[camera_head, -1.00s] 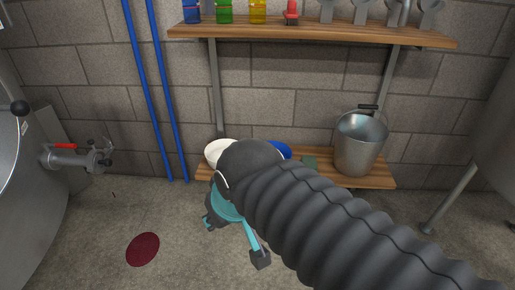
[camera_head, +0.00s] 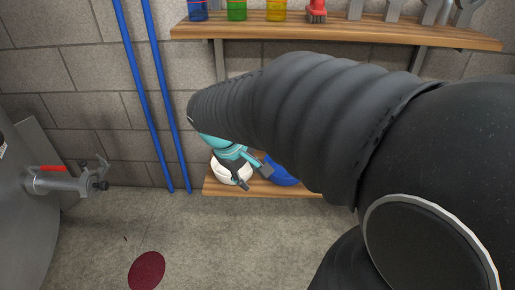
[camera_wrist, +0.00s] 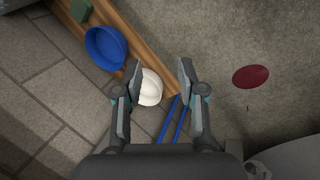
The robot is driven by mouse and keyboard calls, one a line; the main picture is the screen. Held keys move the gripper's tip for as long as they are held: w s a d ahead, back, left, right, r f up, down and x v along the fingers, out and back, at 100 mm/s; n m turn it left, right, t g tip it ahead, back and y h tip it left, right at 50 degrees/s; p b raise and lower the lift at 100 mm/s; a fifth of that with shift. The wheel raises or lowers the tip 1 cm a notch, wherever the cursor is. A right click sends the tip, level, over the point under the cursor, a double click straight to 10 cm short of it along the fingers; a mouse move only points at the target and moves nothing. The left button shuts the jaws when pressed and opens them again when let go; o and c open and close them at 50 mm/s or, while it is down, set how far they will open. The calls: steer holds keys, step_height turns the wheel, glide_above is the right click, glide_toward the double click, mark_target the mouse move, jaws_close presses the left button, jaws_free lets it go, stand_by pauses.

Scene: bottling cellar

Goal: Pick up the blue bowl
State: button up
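The blue bowl (camera_head: 283,174) sits on the low wooden shelf (camera_head: 213,185), partly hidden behind my arm. It shows whole in the wrist view (camera_wrist: 106,48), upper left, as a rounded blue shape with a rim; I cannot tell whether it is a bowl or a hard hat. A white rounded thing (camera_head: 228,172) lies beside it, and in the wrist view (camera_wrist: 150,87) it shows between my fingers. My gripper (camera_head: 254,177) is open and empty above the white thing. In the wrist view (camera_wrist: 160,70) its fingers are spread, with the blue bowl left of them.
An upper shelf (camera_head: 330,33) holds coloured containers, a red brush and grey tools. Blue pipes (camera_head: 160,95) run up the wall. A green thing (camera_wrist: 80,10) lies beyond the blue bowl. A tank with a valve (camera_head: 65,182) stands left. A dark red patch (camera_head: 146,270) marks open floor.

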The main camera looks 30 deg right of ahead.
steer(key=w+d+f+n+g+h, duration=0.2)
steer(key=w+d+f+n+h, duration=0.35)
steer(key=w+f, duration=0.5)
steer(key=w+d+f+n+g+h, duration=0.2)
steer(key=w+d+f+n+h, duration=0.2)
steer(key=w+d+f, duration=0.65)
steer(key=s+d+f, duration=0.2)
steer(key=s+f, duration=0.1)
steer(key=s+d+f, duration=0.1)
steer(key=f, duration=0.1)
steer(key=shift+s+d+f, duration=0.2)
steer(key=shift+d+f, duration=0.05)
steer(key=shift+d, duration=0.1)
steer(key=shift+w+f+x, duration=0.1)
steer(key=shift+w+x, duration=0.1)
steer(key=shift+x, duration=1.2)
steer(key=shift+w+f+x, duration=0.15)
steer(key=shift+w+x, duration=0.05)
steer(key=shift+x, duration=1.25)
jaws_close()
